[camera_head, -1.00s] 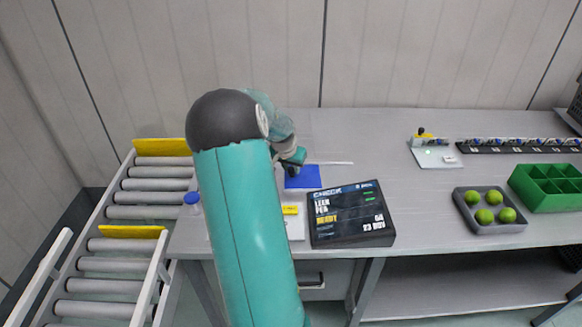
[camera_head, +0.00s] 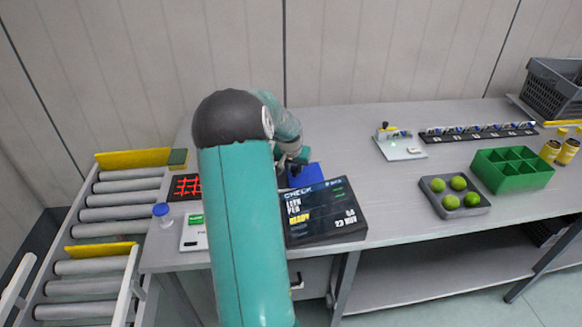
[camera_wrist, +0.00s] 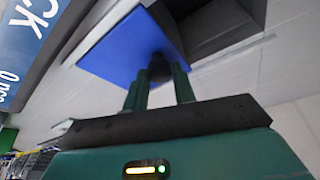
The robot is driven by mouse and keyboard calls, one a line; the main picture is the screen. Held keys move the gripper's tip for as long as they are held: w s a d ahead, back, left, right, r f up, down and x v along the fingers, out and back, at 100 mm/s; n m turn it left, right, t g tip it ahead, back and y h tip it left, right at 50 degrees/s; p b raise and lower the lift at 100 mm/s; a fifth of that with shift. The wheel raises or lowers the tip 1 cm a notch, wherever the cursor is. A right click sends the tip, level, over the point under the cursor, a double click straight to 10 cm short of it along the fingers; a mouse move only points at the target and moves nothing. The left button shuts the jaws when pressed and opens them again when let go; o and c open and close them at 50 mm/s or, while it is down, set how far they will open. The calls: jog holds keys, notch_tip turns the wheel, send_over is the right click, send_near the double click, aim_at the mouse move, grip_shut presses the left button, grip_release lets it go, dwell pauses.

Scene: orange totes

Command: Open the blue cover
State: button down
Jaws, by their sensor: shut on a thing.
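The blue cover (camera_head: 305,175) shows behind the black display, partly hidden by my gripper (camera_head: 292,163). In the wrist view the blue cover (camera_wrist: 112,48) is a flat panel with a dark round knob (camera_wrist: 160,68). The fingers of my gripper (camera_wrist: 160,82) are shut on this knob. A dark grey box-like recess (camera_wrist: 220,25) shows beside the cover's right edge, with its inside partly visible. I cannot tell from the head view whether the cover is raised.
A black display (camera_head: 325,212) stands close in front of the cover. A white device (camera_head: 193,235) and a red grid tray (camera_head: 187,186) are left of my arm. A grey tray of green balls (camera_head: 437,187) and a green divided bin (camera_head: 512,170) are to the right.

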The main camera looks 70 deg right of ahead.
jog(key=c, duration=1.1)
grip_release()
jog(key=shift+c, duration=0.2)
jog(key=v, duration=1.3)
jog(key=shift+r, duration=0.4)
jog(key=shift+a, duration=0.1)
